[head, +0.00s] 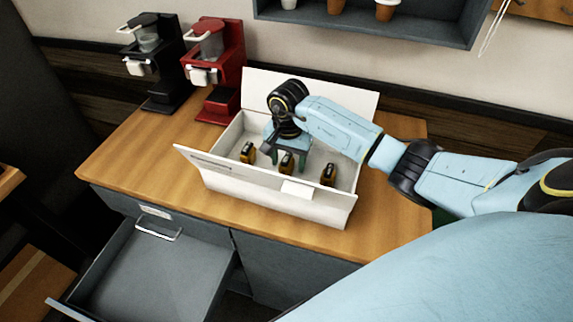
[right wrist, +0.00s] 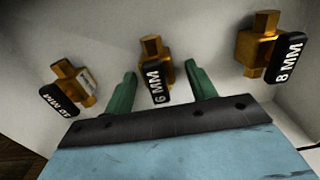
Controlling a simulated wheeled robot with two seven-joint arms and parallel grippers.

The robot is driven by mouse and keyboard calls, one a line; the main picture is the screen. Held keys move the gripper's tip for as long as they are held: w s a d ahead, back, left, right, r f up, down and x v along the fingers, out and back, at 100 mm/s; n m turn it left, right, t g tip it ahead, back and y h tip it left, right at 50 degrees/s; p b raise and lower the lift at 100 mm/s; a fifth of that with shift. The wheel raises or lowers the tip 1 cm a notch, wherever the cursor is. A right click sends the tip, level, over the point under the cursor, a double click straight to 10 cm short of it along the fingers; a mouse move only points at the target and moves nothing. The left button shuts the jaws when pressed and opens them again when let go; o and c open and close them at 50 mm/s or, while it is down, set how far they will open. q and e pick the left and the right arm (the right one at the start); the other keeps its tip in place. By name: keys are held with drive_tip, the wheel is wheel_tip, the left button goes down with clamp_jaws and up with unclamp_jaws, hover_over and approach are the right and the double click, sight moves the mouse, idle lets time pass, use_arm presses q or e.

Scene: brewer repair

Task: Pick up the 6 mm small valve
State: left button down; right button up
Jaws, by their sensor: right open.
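The 6 mm small valve (right wrist: 157,74) is a brass fitting with a black handle marked "6 MM". It stands in the white open box (head: 332,207), as the middle one of three valves. In the head view it shows (head: 287,163) just below my right gripper (head: 287,148). In the right wrist view the two green fingers of my right gripper (right wrist: 163,92) are open, one on each side of the 6 mm valve, with gaps to it. The valve is not gripped. My left gripper is not in view.
A 10 mm valve (right wrist: 69,88) and an 8 mm valve (right wrist: 266,48) stand on either side in the box. A black brewer (head: 152,65) and a red brewer (head: 217,70) stand behind left. A drawer (head: 150,275) is open below the wooden counter (head: 130,150).

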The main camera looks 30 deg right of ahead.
drive_tip(key=shift+f, duration=0.1)
drive_tip(key=shift+c, duration=0.2)
drive_tip(key=c, duration=1.1)
